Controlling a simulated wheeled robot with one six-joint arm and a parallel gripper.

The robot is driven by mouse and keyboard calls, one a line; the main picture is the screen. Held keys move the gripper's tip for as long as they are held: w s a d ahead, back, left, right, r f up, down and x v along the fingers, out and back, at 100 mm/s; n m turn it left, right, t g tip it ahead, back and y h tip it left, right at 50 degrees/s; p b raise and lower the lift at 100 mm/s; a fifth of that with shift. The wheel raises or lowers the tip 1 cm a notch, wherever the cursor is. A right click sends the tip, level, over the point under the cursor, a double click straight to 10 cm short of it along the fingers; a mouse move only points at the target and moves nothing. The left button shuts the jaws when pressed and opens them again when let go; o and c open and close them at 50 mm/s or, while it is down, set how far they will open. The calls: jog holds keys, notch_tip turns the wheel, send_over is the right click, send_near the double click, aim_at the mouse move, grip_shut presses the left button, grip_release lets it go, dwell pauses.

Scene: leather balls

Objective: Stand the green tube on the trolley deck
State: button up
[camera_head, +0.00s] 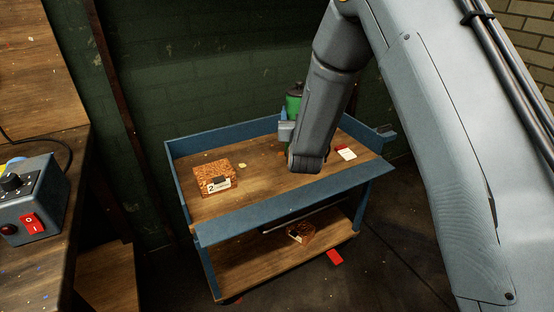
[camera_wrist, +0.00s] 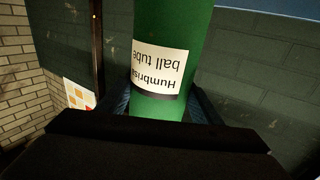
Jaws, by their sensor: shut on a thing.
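The green tube (camera_head: 294,104) shows behind my forearm in the head view, near the back right of the trolley. It looks about upright, with a dark top; its lower part is hidden, so I cannot tell whether it touches the deck. My gripper (camera_head: 287,130) is shut on it. In the wrist view the green tube (camera_wrist: 178,25) fills the middle between the fingers, its white "Humbrisi… ball tube" label upside down. The trolley deck (camera_head: 262,172) is the wooden upper shelf inside blue rims.
A brown patterned box (camera_head: 213,178) marked 2 sits on the deck's left. Another box (camera_head: 300,232) is on the lower shelf. A bench with a grey switch box (camera_head: 30,205) stands left. The deck's middle is mostly clear.

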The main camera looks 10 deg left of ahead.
jog(key=w+a+y, duration=0.1)
jog(key=w+a+r+n+y, duration=0.1)
jog(key=w, duration=0.1)
jog(key=shift+r, duration=0.1)
dwell(1.2)
